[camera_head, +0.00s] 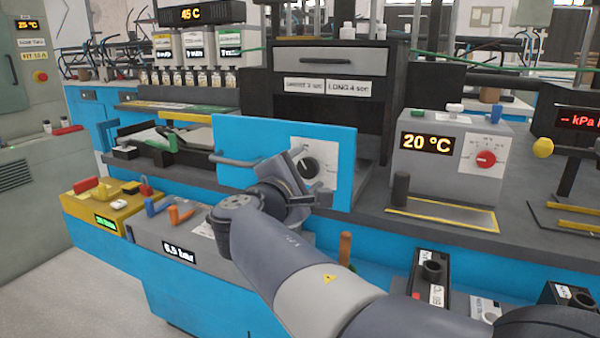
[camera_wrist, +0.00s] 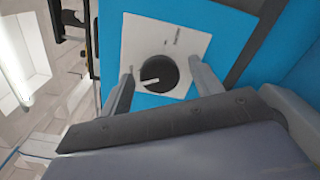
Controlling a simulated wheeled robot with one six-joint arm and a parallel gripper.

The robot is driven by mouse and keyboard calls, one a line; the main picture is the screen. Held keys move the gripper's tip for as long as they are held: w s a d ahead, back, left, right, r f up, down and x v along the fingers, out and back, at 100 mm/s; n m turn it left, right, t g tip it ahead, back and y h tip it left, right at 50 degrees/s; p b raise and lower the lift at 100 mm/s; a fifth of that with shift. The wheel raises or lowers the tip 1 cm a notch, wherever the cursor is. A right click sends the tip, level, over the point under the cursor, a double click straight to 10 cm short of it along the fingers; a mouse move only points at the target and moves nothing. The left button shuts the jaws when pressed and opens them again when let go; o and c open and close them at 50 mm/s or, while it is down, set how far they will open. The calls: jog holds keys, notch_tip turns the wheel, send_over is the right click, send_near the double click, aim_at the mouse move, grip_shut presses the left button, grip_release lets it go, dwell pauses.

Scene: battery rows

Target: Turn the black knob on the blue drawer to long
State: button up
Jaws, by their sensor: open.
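The blue drawer (camera_head: 342,150) stands pulled out in the middle of the bench, with a white dial plate (camera_head: 322,145) on its front. The black knob (camera_head: 307,167) is on that plate, partly hidden by my wrist in the head view. In the wrist view the round black knob (camera_wrist: 158,73) shows whole, with a pale pointer line toward the left. The small print on the plate is too blurred to read. My gripper (camera_wrist: 162,90) is open, with one finger on each side of the knob and visible gaps between. I cannot tell how far the fingertips are from the plate.
A label reading "LONG 4 sec" (camera_head: 349,87) is on the black cabinet above. A grey box with a "20 °C" display and red knob (camera_head: 486,159) stands to the right. A yellow box (camera_head: 85,207) and a grey pressure box (camera_head: 160,245) lie at the left front.

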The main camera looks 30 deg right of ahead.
jog(key=p+v, duration=0.2)
jog(key=v, duration=0.9)
jog(key=shift+d, duration=0.15)
dwell(0.3)
jog(key=shift+b+x, duration=1)
jog(key=shift+x, duration=4.4)
